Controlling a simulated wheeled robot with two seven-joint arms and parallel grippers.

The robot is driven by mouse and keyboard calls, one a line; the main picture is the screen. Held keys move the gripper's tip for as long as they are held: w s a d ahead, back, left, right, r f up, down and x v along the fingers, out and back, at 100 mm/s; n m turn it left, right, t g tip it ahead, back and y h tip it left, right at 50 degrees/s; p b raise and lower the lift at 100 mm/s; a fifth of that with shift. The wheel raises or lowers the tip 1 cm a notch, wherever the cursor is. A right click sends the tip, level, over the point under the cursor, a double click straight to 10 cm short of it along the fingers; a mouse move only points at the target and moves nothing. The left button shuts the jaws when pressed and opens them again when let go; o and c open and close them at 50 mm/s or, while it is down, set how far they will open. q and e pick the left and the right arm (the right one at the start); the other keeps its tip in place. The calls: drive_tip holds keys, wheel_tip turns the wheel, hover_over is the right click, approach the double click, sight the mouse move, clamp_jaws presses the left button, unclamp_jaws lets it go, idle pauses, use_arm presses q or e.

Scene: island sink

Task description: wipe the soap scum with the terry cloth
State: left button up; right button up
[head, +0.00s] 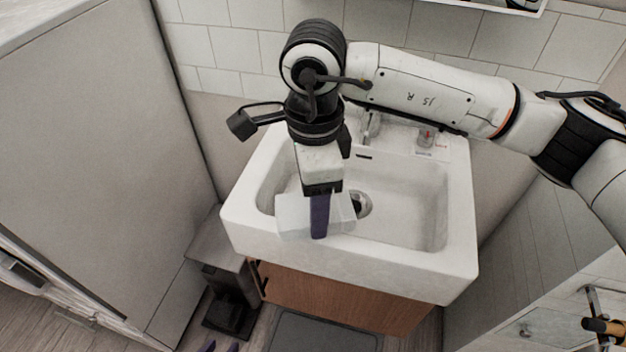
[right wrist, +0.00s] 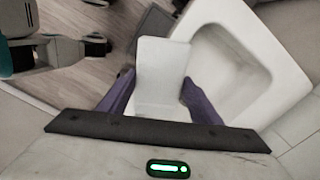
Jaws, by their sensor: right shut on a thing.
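The terry cloth (head: 293,216) is a pale white piece at the front left of the white sink (head: 455,262), over the basin and front rim. My right gripper (head: 320,215), with purple fingers, is shut on it. In the right wrist view the cloth (right wrist: 160,62) stands out between the two fingers of my right gripper (right wrist: 158,100). I cannot tell whether the cloth touches the sink. I cannot make out any soap scum; the arm and cloth hide part of the basin.
The faucet (head: 372,125) stands at the back of the sink, behind my right arm. The drain (head: 361,204) is in the basin. A wooden cabinet (head: 340,297) is below, and a pedal bin (head: 228,290) stands at its left. The basin's right side is clear.

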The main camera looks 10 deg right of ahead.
drive_tip(key=shift+r+p, duration=0.55)
drive_tip(key=shift+r, duration=1.05)
